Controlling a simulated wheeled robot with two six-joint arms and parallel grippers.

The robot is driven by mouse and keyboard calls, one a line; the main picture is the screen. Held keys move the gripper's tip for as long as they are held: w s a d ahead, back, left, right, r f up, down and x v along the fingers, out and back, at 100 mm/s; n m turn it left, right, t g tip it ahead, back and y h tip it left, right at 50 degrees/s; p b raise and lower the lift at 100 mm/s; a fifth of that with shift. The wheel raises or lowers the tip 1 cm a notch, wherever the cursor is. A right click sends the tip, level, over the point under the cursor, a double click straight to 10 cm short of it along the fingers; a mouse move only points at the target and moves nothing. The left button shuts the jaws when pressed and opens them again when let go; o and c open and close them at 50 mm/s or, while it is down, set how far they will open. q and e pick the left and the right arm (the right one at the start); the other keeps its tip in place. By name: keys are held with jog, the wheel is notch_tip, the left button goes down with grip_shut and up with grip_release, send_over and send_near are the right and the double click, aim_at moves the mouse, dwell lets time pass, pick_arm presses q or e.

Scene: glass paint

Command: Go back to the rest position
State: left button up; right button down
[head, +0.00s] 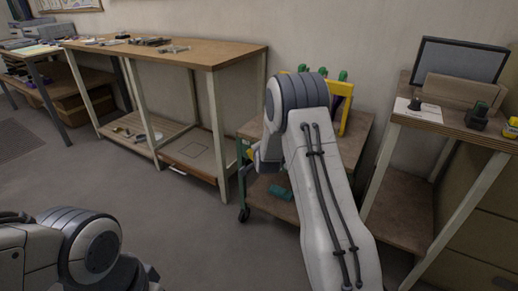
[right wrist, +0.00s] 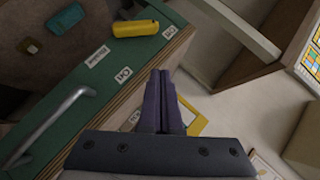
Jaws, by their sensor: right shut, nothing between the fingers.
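My right gripper (right wrist: 158,78) is shut and empty in the right wrist view, its two dark fingers pressed together. In the head view my right arm reaches up the middle and hides most of that gripper. Of my left arm only links show at the lower left; its gripper is out of the picture.
A wooden workbench (head: 190,52) stands at the back left. A stand with a monitor (head: 458,60) is at the right. The grey floor (head: 180,225) between is clear.

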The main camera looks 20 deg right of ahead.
dwell(0.4)
jog(key=s+a+r+n+g+y, duration=0.3)
jog(key=s+a+n, duration=0.4)
jog(key=a, duration=0.6)
jog(key=s+a+r+n+g+y, duration=0.2)
jog(key=s+a+r+n+y, duration=0.15)
jog(key=s+a, duration=0.8)
jog(key=s+a+r+n+g+h, duration=0.15)
jog(key=s+n, duration=0.25)
jog(key=s, duration=0.6)
jog(key=s+a+n+g+y, duration=0.1)
jog(key=s+a+n+g, duration=0.15)
jog(key=s+n, duration=0.45)
jog(key=s+a+r+n+g+h, duration=0.1)
jog(key=s+n+g, duration=0.15)
jog(key=s, duration=0.95)
notch_tip(320, 180, up, 27)
jog(key=w+m+p, duration=0.1)
jog(key=p, duration=2.7)
jog(key=shift+r+g, duration=0.15)
jog(key=shift+g, duration=0.2)
